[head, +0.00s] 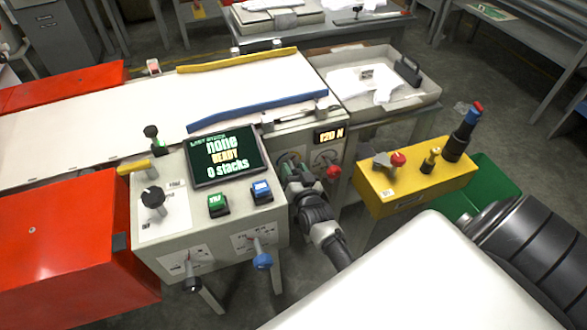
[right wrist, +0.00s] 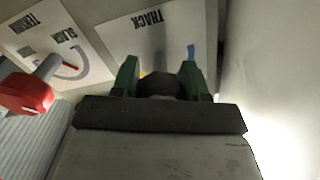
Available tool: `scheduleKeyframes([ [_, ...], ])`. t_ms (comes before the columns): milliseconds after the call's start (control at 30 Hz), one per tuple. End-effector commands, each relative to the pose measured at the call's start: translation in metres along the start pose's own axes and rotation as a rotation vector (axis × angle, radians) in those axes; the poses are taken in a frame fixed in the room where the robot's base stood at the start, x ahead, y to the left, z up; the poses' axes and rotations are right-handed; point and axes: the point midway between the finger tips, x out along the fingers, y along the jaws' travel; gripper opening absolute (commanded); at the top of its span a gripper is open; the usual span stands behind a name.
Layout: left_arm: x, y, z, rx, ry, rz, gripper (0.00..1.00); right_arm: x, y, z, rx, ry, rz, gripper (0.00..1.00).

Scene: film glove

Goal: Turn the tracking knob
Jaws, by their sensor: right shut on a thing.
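The tracking knob (right wrist: 160,84) is a dark round knob on a white plate marked TRACK (right wrist: 150,30), in the right wrist view. My right gripper (right wrist: 160,78) has its green-sided fingers on either side of the knob and is shut on it. In the head view my right gripper (head: 291,172) reaches the front panel of the machine, right of the control box, and hides most of the knob. A blue mark (right wrist: 191,51) shows on the plate beside the right finger. My left gripper is not in view.
A red-knobbed lever (head: 333,172) stands close right of my gripper, beneath a display reading 120 N (head: 329,135). The control box has a screen (head: 225,157), green button (head: 218,205), blue button (head: 262,191) and several levers. A yellow box (head: 410,190) stands at right.

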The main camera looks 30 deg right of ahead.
Motion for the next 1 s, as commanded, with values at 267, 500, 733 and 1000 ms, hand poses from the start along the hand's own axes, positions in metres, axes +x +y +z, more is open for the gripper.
scheduleKeyframes([
  [267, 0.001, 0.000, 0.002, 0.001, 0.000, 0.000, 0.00, 0.000, 0.000, 0.000, 0.030, -0.001, 0.001, 0.20],
  [500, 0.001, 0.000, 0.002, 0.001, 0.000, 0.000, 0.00, 0.000, 0.000, 0.000, 0.028, -0.001, 0.000, 0.70],
  [733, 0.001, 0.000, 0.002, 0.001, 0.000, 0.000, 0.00, 0.000, 0.000, 0.000, 0.027, -0.001, 0.000, 0.70],
  [1000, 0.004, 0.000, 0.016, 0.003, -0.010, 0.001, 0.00, -0.031, 0.000, 0.000, 0.027, -0.004, 0.001, 0.70],
])
